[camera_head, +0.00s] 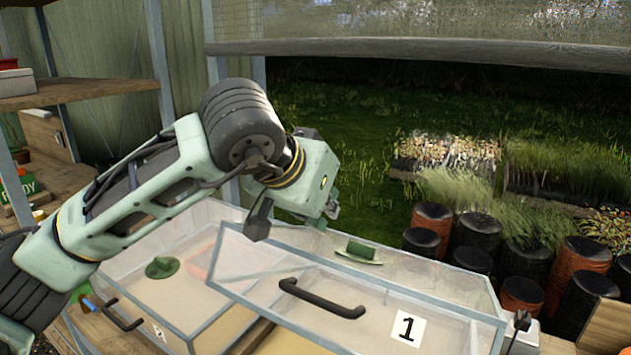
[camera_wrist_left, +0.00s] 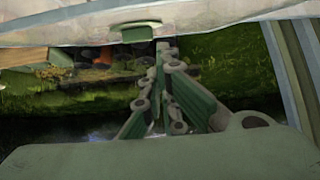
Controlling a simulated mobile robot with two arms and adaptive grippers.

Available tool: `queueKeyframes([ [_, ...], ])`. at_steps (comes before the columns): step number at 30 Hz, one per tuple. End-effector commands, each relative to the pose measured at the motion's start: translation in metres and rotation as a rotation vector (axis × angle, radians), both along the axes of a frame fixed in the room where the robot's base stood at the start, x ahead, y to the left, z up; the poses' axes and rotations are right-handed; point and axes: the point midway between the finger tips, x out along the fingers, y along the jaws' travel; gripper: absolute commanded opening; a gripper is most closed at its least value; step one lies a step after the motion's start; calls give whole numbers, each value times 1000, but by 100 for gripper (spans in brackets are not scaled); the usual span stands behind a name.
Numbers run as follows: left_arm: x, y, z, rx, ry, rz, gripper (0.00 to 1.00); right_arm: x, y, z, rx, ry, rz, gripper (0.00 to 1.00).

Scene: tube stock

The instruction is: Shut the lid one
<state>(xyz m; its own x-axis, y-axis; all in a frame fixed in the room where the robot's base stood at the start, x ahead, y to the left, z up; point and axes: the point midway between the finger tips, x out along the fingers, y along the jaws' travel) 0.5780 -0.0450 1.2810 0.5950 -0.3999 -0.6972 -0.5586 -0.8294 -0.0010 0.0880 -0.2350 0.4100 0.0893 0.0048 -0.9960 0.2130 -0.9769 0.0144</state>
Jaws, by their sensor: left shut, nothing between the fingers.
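Lid one is a clear, grey-framed lid with a black handle (camera_head: 322,299), a white label "1" (camera_head: 408,329) and a green fitting (camera_head: 359,252). Its broad front face is turned up toward me, and it appears raised and tilted, unlike the flatter neighbouring lid. My left gripper (camera_head: 325,219) is shut and empty, above the back left part of lid one. In the left wrist view the fingers (camera_wrist_left: 164,55) point toward a pale panel with a green fitting (camera_wrist_left: 136,33). I cannot tell whether they touch it. My right gripper is not in view.
A second clear lid with a green knob (camera_head: 162,268) and black handle (camera_head: 124,318) lies to the left, partly behind my arm. Black and orange pots (camera_head: 577,266) stand at the right. A wooden shelf (camera_head: 80,91) is at the upper left.

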Motion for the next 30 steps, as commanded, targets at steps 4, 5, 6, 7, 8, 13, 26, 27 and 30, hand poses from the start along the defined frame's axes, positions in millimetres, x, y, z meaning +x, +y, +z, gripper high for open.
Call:
queueKeyframes([
  [4,-10,7,-16,0,1,-1,0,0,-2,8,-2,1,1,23],
  [5,-11,8,-19,-1,0,-1,0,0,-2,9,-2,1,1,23],
  [6,-12,9,-21,-1,-1,-1,0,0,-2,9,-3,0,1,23],
  [7,-13,9,-23,-1,0,-1,0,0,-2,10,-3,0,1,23],
  [8,-14,10,-24,-2,0,0,0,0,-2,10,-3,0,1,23],
  [13,-16,11,-28,-2,-1,1,0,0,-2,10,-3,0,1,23],
  [26,-17,12,-35,-2,-1,1,0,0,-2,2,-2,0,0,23],
  [27,-18,13,-38,-2,-1,1,0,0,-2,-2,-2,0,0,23],
  [30,-21,15,-48,-1,-2,0,0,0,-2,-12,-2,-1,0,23],
])
